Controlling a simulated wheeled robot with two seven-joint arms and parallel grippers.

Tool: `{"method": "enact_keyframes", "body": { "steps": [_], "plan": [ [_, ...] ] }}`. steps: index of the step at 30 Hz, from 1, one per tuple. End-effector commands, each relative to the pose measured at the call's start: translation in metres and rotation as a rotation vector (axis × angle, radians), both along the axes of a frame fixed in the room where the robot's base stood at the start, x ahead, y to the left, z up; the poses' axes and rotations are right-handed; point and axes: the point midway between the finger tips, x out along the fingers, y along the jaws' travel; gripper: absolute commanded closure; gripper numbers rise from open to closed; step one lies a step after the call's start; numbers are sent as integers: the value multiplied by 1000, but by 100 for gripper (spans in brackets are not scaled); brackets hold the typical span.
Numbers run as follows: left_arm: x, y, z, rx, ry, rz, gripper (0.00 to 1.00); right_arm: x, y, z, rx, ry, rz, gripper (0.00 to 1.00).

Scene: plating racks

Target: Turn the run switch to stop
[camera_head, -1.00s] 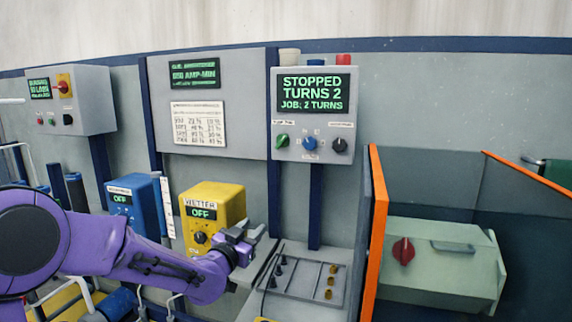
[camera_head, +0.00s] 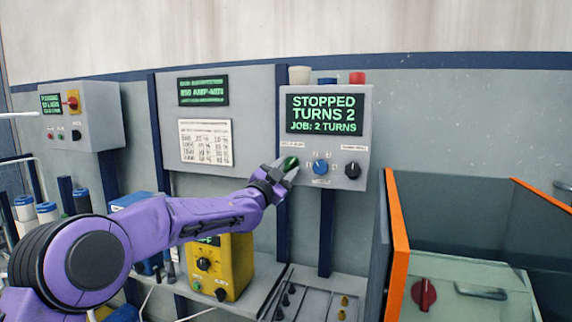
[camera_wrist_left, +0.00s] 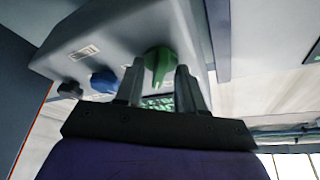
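The control box (camera_head: 360,120) on the back wall has a screen (camera_head: 325,114) reading "STOPPED TURNS 2 JOB: 2 TURNS". Below the screen are a green knob (camera_head: 290,163), a blue knob (camera_head: 320,167) and a dark knob (camera_head: 352,170); their labels are too small to read. My left gripper (camera_head: 279,170) is at the green knob and partly covers it. In the left wrist view the green knob (camera_wrist_left: 158,60) shows between the tips of my two spread fingers (camera_wrist_left: 161,78); I cannot tell whether they touch it. My right gripper is out of view.
A yellow box (camera_head: 235,265) stands on the bench below my left arm. A rack (camera_head: 310,300) with small posts lies right of it. An orange-edged partition (camera_head: 396,240) is at the right. A grey box (camera_head: 85,115) with a red knob hangs far left.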

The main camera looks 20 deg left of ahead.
Motion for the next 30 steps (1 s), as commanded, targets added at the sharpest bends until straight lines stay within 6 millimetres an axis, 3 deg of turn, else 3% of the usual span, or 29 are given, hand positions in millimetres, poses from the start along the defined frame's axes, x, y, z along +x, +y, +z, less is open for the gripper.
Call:
{"method": "enact_keyframes", "body": {
  "steps": [7, 10, 11, 22, 30],
  "plan": [
    [1, 0, 0, 0, -1, 1, 62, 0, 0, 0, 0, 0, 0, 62],
    [1, 1, 0, 0, -1, 1, 94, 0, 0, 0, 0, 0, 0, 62],
    [1, 1, 0, 0, -1, 1, 100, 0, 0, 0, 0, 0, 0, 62],
    [0, 1, -2, -29, 2, 0, 100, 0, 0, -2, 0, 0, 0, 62],
    [1, -1, -5, -175, 8, 0, 100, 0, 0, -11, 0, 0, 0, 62]
  ]
}}
